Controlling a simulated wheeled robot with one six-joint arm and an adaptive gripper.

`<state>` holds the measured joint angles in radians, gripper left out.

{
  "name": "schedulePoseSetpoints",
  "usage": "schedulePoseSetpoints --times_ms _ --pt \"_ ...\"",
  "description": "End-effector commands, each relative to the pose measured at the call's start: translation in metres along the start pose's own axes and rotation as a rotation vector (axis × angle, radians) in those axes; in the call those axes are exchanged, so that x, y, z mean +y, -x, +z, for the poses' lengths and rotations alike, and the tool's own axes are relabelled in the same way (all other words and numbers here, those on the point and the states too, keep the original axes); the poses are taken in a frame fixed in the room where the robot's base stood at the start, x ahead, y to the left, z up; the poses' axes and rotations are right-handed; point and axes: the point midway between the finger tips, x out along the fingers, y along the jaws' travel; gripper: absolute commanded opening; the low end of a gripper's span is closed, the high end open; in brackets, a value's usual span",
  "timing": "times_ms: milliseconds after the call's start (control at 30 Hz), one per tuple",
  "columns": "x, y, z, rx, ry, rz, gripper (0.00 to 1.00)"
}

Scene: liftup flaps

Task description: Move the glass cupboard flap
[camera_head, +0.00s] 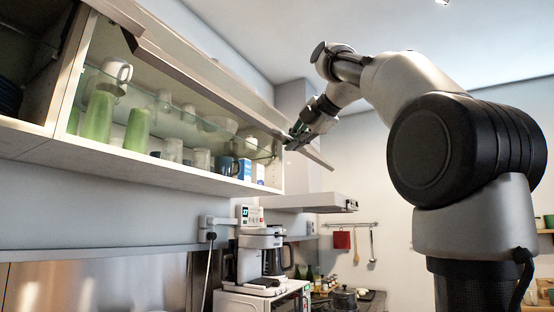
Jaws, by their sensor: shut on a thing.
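The glass cupboard flap (205,73) is tilted up and outward from the wall cupboard (160,172), partly open. Its long frame edge runs from the upper left down to the right. My gripper (296,138) is shut on the flap's lower edge near its right end. The fingertips are small and partly hidden against the frame, so the exact contact is hard to see. My arm reaches in from the right.
The cupboard holds green glasses (138,130), a white mug (117,72), a bowl (217,125) and a dark blue mug (228,165). A range hood (310,202) stands beyond its right end. A coffee machine (262,252) is below.

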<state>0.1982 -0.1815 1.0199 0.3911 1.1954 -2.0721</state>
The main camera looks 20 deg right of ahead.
Motion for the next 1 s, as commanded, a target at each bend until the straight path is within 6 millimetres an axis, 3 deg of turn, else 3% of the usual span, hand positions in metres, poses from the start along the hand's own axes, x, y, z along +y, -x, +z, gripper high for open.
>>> schedulePoseSetpoints --times_ms 200,667,700,733,1000 --pt "0.007 0.02 0.01 -0.003 0.001 -0.001 0.0" --pt "0.009 0.024 0.011 -0.002 0.001 0.001 0.0" --pt "0.009 0.024 0.011 -0.002 0.001 0.001 0.16" --pt "0.009 0.024 0.011 -0.002 0.0 0.001 0.19" --pt "0.009 0.025 0.011 -0.001 0.0 0.001 0.19"
